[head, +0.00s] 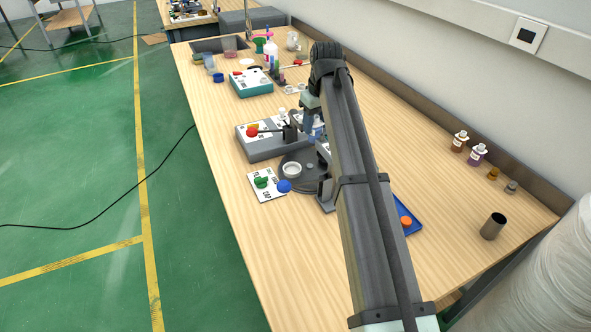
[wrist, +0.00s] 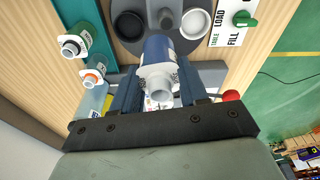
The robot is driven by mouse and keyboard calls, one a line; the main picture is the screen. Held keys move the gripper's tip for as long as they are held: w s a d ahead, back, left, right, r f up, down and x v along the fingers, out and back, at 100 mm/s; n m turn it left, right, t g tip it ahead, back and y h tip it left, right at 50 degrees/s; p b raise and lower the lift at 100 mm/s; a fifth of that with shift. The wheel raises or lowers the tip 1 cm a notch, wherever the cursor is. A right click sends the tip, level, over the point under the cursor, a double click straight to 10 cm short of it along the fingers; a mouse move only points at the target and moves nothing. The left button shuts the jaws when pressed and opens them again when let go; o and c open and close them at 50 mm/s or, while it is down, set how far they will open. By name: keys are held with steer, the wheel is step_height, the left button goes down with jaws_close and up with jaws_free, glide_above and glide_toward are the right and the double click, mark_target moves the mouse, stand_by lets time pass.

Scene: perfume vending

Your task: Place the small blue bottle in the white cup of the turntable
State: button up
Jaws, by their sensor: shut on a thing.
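The small blue bottle (wrist: 157,50) is between my gripper's fingers (wrist: 158,80) in the wrist view, its white neck (wrist: 158,84) toward the camera. My gripper is shut on it. In the head view my gripper (head: 313,122) is above the far side of the dark turntable (head: 287,182), and my arm hides part of that area. The white cup (head: 292,169) sits on the turntable; it also shows in the wrist view (wrist: 197,23), beyond the bottle and to the right. The bottle is apart from this cup, and the cup looks empty.
A black cup (wrist: 128,25) and a grey hub (wrist: 167,18) are on the turntable. A grey box with a red button (head: 252,131) stands behind it. Two bottles (wrist: 72,46) stand left.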

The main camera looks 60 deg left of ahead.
steer(key=s+a, duration=0.1)
steer(key=s, duration=0.7)
steer(key=shift+m, duration=0.8)
steer(key=shift+w+f, duration=0.2)
steer(key=shift+f, duration=1.55)
steer(key=shift+w+f, duration=0.15)
steer(key=shift+f, duration=1.55)
steer(key=shift+w+f, duration=0.2)
steer(key=shift+f, duration=1.55)
steer(key=shift+d+f, duration=0.1)
steer(key=o, duration=1.1)
steer(key=shift+c, duration=0.2)
step_height(320, 180, up, 12)
steer(key=d, duration=0.1)
steer(key=shift+d, duration=0.4)
